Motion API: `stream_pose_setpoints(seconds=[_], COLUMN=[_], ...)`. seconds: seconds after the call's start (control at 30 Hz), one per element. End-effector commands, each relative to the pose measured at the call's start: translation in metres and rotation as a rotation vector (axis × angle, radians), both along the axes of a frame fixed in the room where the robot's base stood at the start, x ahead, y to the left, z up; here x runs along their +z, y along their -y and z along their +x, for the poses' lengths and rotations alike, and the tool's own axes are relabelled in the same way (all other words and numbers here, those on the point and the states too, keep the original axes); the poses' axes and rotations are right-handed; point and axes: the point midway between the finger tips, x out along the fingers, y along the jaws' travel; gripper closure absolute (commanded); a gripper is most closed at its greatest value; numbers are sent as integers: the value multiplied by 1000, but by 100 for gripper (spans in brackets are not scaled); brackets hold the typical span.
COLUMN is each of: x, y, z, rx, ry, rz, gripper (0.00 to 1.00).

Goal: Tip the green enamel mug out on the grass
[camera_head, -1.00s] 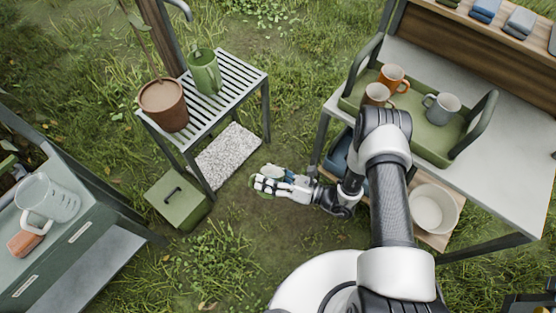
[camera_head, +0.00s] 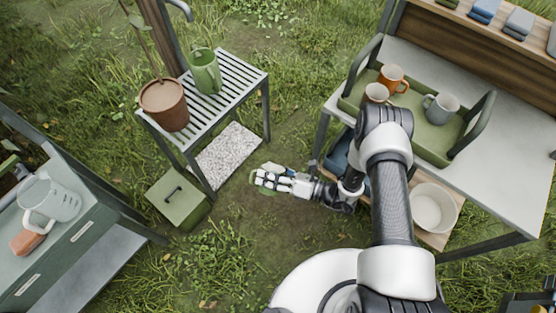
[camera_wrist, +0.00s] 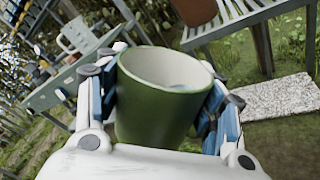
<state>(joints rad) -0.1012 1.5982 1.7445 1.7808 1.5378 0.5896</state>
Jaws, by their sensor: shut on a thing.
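The green enamel mug (camera_wrist: 152,122) is between the fingers of my gripper (camera_wrist: 165,105) in the wrist view. My gripper is shut on its sides, and its pale mouth faces up in that view. A small bluish patch shows inside; I cannot tell what it is. In the head view my gripper (camera_head: 272,181) is low over bare ground and grass (camera_head: 235,240), between the slatted stand and the right-hand table. There the fingers hide most of the mug, and its tilt is hard to judge.
A slatted stand (camera_head: 235,82) holds a brown pot (camera_head: 163,104) and a green jug (camera_head: 204,72). A green box (camera_head: 180,198) and a pale slab (camera_head: 228,154) lie near it. A table with a tray (camera_head: 432,143) of mugs stands right.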

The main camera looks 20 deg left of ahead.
Motion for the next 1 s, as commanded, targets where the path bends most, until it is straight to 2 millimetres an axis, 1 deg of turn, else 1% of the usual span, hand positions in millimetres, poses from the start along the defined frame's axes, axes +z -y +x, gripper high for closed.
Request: stream_pose_setpoints(seconds=[1.0], x=[7], y=[0], z=[3], rx=[1], ry=[-137], rz=[4], gripper=[74])
